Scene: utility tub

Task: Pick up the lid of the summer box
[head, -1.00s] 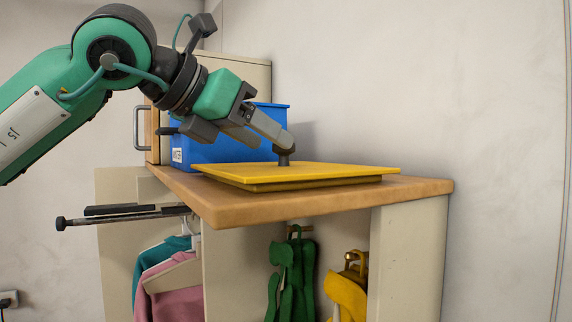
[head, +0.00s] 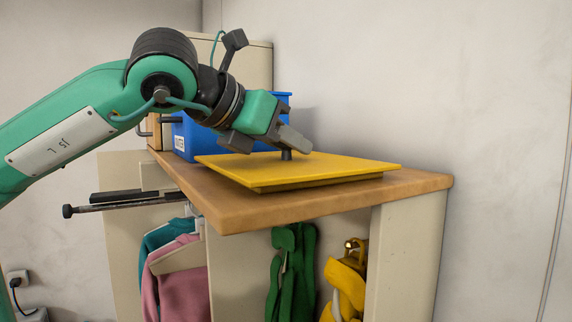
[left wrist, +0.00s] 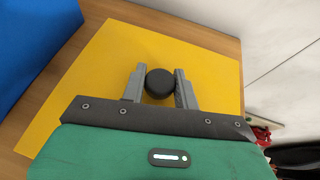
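The yellow lid (head: 340,170) lies flat on the wooden counter top. A short dark knob (left wrist: 159,84) stands up from it. My left gripper (head: 297,147) is at the knob, its fingers low over the lid. In the left wrist view the knob sits between the two grey fingers (left wrist: 160,75), very close to both; I cannot tell whether they press on it. The blue box (head: 188,140) stands behind the lid, with a white label partly in view; my arm hides much of it. Its blue side also shows in the left wrist view (left wrist: 35,45). My right gripper is out of view.
The wooden counter (head: 420,182) ends at a front edge, with a wall close behind on the right. Below hang pink (head: 180,285) and teal clothes, green items (head: 292,275) and yellow items (head: 345,285). A dark bar (head: 120,204) juts out left.

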